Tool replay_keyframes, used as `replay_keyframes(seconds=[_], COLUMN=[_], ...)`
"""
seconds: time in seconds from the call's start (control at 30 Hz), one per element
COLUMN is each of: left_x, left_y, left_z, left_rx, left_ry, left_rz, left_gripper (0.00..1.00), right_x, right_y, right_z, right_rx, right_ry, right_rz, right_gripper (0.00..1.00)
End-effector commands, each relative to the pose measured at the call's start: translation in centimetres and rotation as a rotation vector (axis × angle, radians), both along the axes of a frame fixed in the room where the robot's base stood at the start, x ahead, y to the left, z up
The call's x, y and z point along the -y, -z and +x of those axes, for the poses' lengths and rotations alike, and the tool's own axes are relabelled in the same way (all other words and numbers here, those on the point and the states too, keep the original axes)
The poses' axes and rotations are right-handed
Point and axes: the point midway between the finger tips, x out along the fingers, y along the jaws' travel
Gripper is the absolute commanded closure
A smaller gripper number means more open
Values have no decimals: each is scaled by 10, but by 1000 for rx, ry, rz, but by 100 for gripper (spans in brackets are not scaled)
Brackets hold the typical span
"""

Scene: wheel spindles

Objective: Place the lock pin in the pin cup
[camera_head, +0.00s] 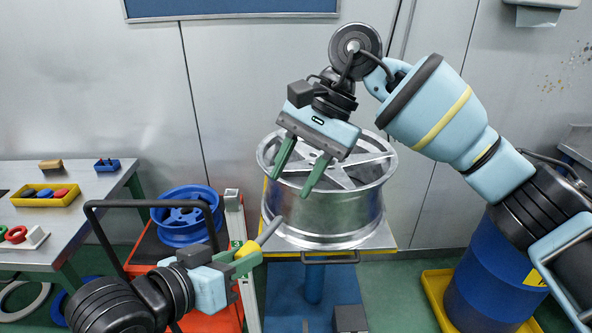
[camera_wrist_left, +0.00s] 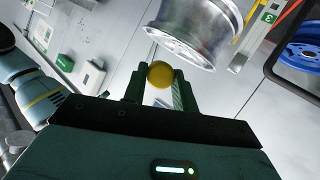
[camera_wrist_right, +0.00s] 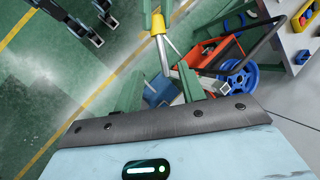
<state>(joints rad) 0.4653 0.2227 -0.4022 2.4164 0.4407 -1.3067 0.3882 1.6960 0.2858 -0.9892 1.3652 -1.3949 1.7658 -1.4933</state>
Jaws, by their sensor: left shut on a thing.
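The lock pin (camera_head: 268,233) has a yellow end and a grey shaft. My left gripper (camera_head: 246,258) is shut on it and holds it raised, tilted up to the right, left of the silver wheel (camera_head: 322,215). In the left wrist view the pin's round yellow end (camera_wrist_left: 160,74) sits between the fingers. In the right wrist view the pin (camera_wrist_right: 160,28) shows beyond my right gripper. My right gripper (camera_head: 300,178) is open and empty, pointing down in front of the silver wheel. I cannot make out the pin cup for certain.
The silver wheel rests on a stand with a yellow-edged top (camera_head: 388,241). A blue wheel (camera_head: 184,220) lies on a red cart (camera_head: 150,246) at left. A grey table (camera_head: 95,192) holds a yellow tray (camera_head: 44,201) and a small blue box (camera_head: 107,165). A blue drum (camera_head: 490,285) stands right.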

Motion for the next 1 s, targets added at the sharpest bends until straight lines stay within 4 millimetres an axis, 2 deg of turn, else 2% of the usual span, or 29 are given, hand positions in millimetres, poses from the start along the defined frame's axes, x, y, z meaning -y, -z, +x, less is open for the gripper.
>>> replay_keyframes(seconds=[0.17,0.7,1.0], left_x=[0,0,0], left_y=[0,0,0], left_z=[0,0,0], left_rx=[1,1,1], left_ry=[0,0,0], left_rz=[-1,-1,-1], left_gripper=[95,95,95], right_x=[-7,-46,-54], right_y=[15,89,104], right_z=[-3,-18,-20], right_rx=[-3,-3,-2], right_ry=[-2,-1,0], right_rz=[0,2,3], right_gripper=[60,60,60])
